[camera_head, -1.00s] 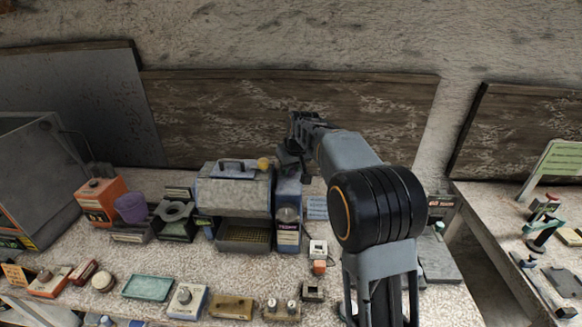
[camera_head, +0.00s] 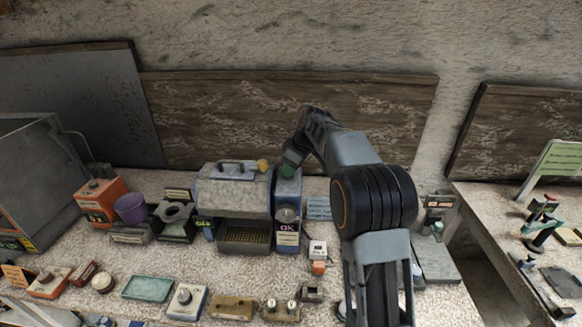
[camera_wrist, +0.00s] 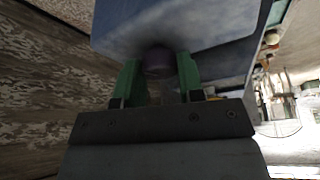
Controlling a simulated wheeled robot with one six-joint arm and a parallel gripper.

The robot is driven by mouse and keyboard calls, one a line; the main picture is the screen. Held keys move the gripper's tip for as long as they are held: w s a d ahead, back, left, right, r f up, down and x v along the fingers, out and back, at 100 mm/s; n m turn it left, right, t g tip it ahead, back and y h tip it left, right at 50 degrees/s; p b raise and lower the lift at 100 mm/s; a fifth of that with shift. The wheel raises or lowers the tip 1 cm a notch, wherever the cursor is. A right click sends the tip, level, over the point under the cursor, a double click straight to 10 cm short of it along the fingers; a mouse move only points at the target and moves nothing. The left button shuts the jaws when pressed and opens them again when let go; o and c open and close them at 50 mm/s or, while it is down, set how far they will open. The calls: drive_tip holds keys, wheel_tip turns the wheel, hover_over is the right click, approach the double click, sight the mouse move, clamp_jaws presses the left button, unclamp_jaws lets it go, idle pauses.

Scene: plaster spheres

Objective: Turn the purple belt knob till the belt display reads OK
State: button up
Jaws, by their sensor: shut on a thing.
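The purple belt knob (camera_wrist: 158,62) shows in the wrist view, dark, between the green fingers of my gripper (camera_wrist: 160,78). My gripper is shut on it, against a blue-grey housing (camera_wrist: 185,22). In the head view my gripper (camera_head: 290,165) is at the top of the narrow blue-grey unit (camera_head: 288,190), and the knob is hidden there. The display (camera_head: 287,227) on the front of this unit reads OK.
A grey machine with a handle (camera_head: 233,190) stands close to the left of the unit. A purple cup (camera_head: 130,208) and an orange box (camera_head: 100,200) stand further left. Several small boxes line the front. A wooden board (camera_head: 230,115) is behind.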

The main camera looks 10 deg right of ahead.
drive_tip(key=shift+n, duration=0.6)
drive_tip(key=o, duration=0.9)
drive_tip(key=v, duration=1.3)
drive_tip(key=shift+w+d+r, duration=0.2)
drive_tip(key=shift+d+r, duration=0.05)
drive_tip(key=shift+r, duration=0.1)
